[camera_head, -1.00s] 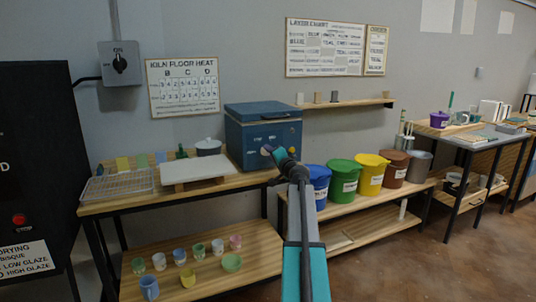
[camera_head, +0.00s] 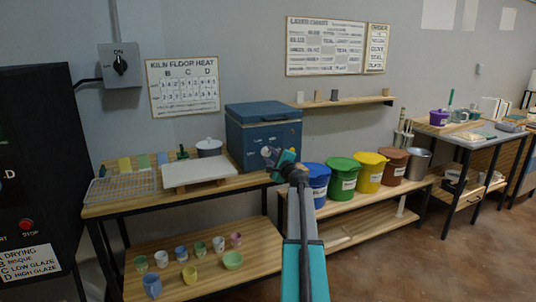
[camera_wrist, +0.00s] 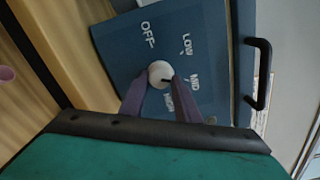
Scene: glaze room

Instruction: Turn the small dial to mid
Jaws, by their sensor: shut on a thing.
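The small dial (camera_wrist: 159,72) is a round white knob on the front of the blue kiln box (camera_head: 263,112). In the wrist view OFF, LOW, MID and HIGH are printed around it. A short dark mark on the knob points to the right, roughly toward MID; its exact angle is hard to tell. My gripper (camera_wrist: 161,81) is shut on the knob, one purple finger on each side. In the head view my gripper (camera_head: 269,154) is at the box's front, where the dial is too small to read.
A black handle (camera_wrist: 262,75) stands out from the box near the dial. The white slab (camera_head: 200,172) lies left of the box on the wooden table. Several coloured buckets, including the blue bucket (camera_head: 316,181), stand to the right, close to my arm.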

